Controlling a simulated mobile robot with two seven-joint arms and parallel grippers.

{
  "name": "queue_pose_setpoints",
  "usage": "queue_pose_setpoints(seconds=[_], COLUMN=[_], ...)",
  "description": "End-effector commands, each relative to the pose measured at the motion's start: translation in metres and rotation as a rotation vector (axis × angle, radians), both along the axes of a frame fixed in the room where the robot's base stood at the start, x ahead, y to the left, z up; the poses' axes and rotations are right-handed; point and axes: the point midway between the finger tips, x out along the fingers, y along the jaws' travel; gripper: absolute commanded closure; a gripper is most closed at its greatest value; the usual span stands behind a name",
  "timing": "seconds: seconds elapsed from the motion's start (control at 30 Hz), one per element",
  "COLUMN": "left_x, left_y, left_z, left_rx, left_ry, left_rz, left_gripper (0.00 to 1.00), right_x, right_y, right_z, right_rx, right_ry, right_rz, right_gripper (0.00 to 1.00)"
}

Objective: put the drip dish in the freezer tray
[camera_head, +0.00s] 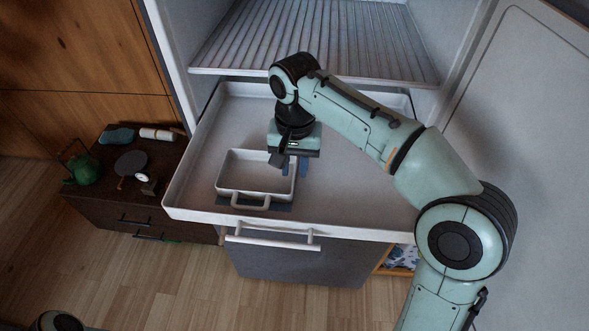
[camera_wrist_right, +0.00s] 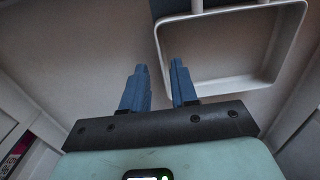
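The drip dish (camera_head: 227,190), a white rectangular dish with a loop handle on its near side, sits inside the wide, pulled-out freezer tray (camera_head: 185,170). The dish also shows at the upper right of the right wrist view (camera_wrist_right: 222,89). My right gripper (camera_head: 294,168) points down over the tray, just right of the dish. My left gripper is out of view.
A ribbed shelf (camera_head: 330,40) lies above the tray's back. The open door (camera_head: 525,110) stands at right. A grey drawer front with a white handle (camera_head: 270,242) is below the tray. A dark low cabinet (camera_head: 95,208) at left holds a green pot (camera_head: 84,169) and small items.

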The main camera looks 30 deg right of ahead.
Motion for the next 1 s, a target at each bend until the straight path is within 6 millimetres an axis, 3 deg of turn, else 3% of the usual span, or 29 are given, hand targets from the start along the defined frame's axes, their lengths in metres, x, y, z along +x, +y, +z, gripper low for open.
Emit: queue_pose_setpoints(seconds=[0.03, 0.2, 0.4, 1.0], left_x=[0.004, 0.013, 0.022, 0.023], left_y=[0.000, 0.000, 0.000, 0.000], left_z=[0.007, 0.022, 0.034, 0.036], left_rx=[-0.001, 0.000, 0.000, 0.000], left_ry=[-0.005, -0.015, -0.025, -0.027], left_rz=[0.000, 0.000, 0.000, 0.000], left_gripper=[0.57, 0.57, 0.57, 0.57], right_x=[0.002, 0.002, 0.001, 0.000], right_y=[0.000, 0.000, 0.000, 0.000], right_z=[0.016, 0.054, 0.084, 0.092], right_rx=[0.001, 0.001, 0.000, 0.000], right_ry=[-0.006, -0.006, -0.004, 0.000], right_rz=[0.000, 0.001, 0.001, 0.001], right_gripper=[0.72, 0.72, 0.72, 0.72])
